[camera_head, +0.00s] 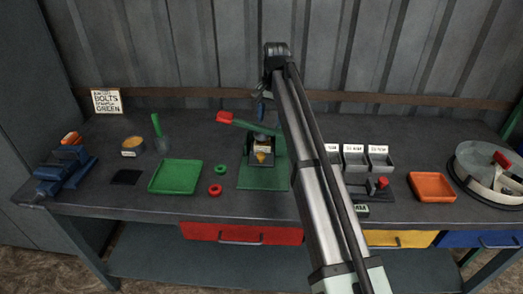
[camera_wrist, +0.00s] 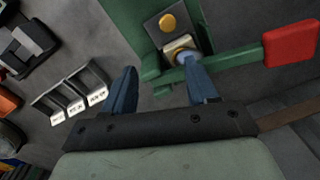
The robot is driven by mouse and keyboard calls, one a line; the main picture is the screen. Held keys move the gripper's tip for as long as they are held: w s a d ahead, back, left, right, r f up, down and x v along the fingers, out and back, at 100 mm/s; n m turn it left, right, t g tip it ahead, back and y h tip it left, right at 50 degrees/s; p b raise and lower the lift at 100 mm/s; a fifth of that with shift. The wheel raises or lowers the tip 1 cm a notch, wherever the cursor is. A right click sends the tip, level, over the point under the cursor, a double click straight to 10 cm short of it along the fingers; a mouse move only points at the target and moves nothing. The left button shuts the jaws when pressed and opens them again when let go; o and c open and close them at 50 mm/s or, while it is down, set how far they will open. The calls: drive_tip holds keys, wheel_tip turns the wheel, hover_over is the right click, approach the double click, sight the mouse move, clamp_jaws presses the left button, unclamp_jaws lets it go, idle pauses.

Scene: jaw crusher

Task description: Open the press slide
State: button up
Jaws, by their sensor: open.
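The green press (camera_head: 264,175) stands on the bench near the middle, partly behind my arm. Its green lever (camera_head: 248,125) ends in a red grip (camera_head: 225,117) at the left. A dark box-like part with a light label (camera_head: 263,149) and a brass-coloured piece sits on the press; I cannot tell which part is the slide. In the wrist view the press (camera_wrist: 152,70) shows a round brass knob (camera_wrist: 168,22) and a pale metal block (camera_wrist: 180,46). My gripper (camera_wrist: 163,88) is open and empty beside the press, its right finger close to the lever; contact is unclear.
A green tray (camera_head: 175,177) and two rings, green (camera_head: 221,169) and red (camera_head: 215,190), lie left of the press. Labelled grey bins (camera_head: 354,161), a small red-knobbed device (camera_head: 379,186) and an orange tray (camera_head: 432,187) are to the right. A blue vise (camera_head: 66,171) stands far left.

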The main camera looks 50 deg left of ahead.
sight(262, 154)
drive_tip(key=f, duration=0.4)
drive_tip(key=s+a+f, duration=0.1)
drive_tip(key=f, duration=0.4)
drive_tip(key=s+f, duration=0.1)
drive_tip(key=f, duration=0.3)
drive_tip(key=shift+s+a+f, duration=0.2)
drive_tip(key=shift+s+a, duration=0.05)
drive_tip(key=shift+c, duration=0.4)
clamp_jaws()
